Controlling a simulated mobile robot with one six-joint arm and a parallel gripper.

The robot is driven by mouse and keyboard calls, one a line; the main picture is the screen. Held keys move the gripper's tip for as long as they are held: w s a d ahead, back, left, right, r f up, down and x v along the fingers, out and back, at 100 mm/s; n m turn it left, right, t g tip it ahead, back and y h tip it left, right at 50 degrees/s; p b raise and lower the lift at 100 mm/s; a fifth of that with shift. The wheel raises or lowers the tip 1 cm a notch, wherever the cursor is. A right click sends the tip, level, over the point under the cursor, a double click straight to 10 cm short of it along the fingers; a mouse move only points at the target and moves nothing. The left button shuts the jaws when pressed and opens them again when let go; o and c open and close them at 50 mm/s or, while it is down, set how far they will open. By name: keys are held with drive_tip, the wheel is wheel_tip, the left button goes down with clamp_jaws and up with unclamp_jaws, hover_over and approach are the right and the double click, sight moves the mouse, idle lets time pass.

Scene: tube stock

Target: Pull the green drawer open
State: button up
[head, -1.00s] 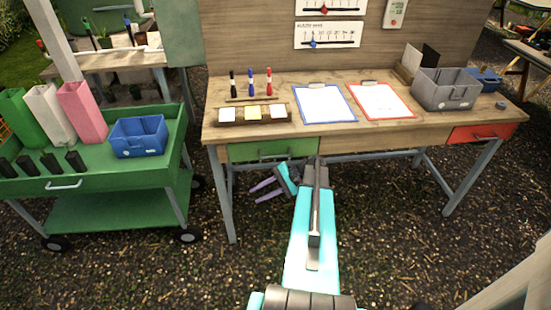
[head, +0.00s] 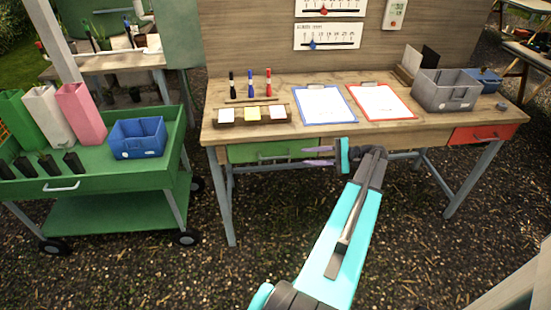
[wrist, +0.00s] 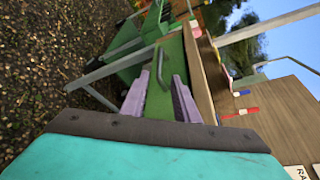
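The green drawer (head: 250,151) sits under the left part of the wooden desk. Its front looks level with the desk's edge, so it appears shut. Its handle (head: 275,156) is a thin bar across the front. My gripper (head: 304,156) is at the right end of the drawer, its purple fingers pointing left. In the wrist view the green drawer front (wrist: 160,104) lies beyond and between my open fingers (wrist: 162,80). The dark handle (wrist: 161,70) shows between the fingertips, a little ahead of them. Nothing is held. I cannot tell any contact.
The desk (head: 300,135) carries clipboards, markers and a grey bin (head: 445,90). A red drawer (head: 482,133) is at its right end. A green cart (head: 100,180) with a blue bin (head: 138,137) stands at the left. The ground before the desk is clear.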

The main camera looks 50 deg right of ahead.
sight(279, 157)
drive_tip(key=p+x, duration=0.3)
drive_tip(key=x, duration=1)
drive_tip(key=shift+w+a+f, duration=0.1)
drive_tip(key=shift+w+a, duration=0.1)
drive_tip(key=shift+w, duration=0.15)
clamp_jaws()
